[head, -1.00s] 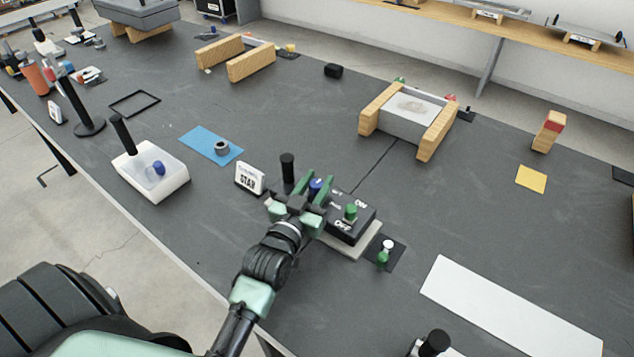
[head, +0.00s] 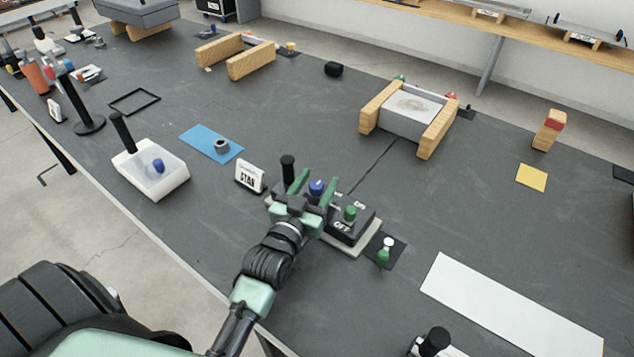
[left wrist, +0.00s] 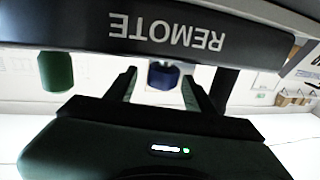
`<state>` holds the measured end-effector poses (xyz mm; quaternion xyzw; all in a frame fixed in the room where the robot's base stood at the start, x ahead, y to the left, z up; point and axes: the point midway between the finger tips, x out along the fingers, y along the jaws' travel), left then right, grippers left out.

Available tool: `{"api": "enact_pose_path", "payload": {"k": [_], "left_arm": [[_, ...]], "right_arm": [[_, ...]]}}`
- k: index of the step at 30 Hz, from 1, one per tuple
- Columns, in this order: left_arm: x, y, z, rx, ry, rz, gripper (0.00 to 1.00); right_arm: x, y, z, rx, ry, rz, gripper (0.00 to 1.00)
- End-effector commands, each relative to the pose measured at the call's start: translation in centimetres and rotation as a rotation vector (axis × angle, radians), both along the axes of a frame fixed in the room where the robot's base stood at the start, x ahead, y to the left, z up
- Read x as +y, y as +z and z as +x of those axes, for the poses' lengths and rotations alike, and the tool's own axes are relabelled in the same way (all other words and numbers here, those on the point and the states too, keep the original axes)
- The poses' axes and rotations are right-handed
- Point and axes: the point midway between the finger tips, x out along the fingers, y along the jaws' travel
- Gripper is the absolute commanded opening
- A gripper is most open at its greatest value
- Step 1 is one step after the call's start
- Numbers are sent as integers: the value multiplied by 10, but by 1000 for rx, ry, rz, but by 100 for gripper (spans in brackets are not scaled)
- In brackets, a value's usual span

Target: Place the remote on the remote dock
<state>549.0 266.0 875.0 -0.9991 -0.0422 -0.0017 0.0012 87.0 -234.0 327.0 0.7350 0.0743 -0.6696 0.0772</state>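The remote (head: 341,231) is a black box with a black stick, a blue knob (head: 316,187), a green knob and white lettering. It appears to rest on a pale flat base (head: 352,250), probably the dock; the box hides most of the base. My left gripper (head: 318,178) is at the remote's near left side, with its green fingers apart on either side of the blue knob. In the left wrist view the remote's face (left wrist: 166,32) shows "REMOTE" upside down, and small gaps separate the blue knob (left wrist: 163,75) from the fingers. My right gripper is out of view.
A small green item (head: 384,257) on a dark pad sits right of the remote. A "STAY"-like card (head: 249,176) stands to its left. The grey tabletop behind is mostly clear.

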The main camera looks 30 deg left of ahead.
Motion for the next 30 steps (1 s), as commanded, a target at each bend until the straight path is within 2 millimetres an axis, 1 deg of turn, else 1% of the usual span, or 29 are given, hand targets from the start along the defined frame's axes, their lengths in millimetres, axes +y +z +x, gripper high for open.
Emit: {"api": "enact_pose_path", "payload": {"k": [1, 2, 7, 9, 11, 15, 18, 21, 25, 30], "left_arm": [[-1, -4, -1, 8, -1, -2, 53], [-1, -3, -1, 8, -1, -2, 53], [-1, 11, -3, 7, 0, -3, 53], [-2, 6, -18, 11, -1, -2, 53], [-3, 7, -31, 10, 0, -2, 53], [-6, 7, -64, 10, -1, -2, 53], [-8, 8, -84, 8, -1, -1, 53], [-9, 8, -101, 8, -1, -1, 53], [-10, 9, -114, 6, -1, -1, 53], [-11, 11, -120, 3, -1, -1, 53]], "right_arm": [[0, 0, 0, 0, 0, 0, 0], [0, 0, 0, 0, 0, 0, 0], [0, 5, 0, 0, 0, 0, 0], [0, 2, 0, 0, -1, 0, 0], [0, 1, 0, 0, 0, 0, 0], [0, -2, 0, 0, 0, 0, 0], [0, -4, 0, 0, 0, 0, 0], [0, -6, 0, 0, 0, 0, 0], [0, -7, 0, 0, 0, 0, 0], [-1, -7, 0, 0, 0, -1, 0]]}}
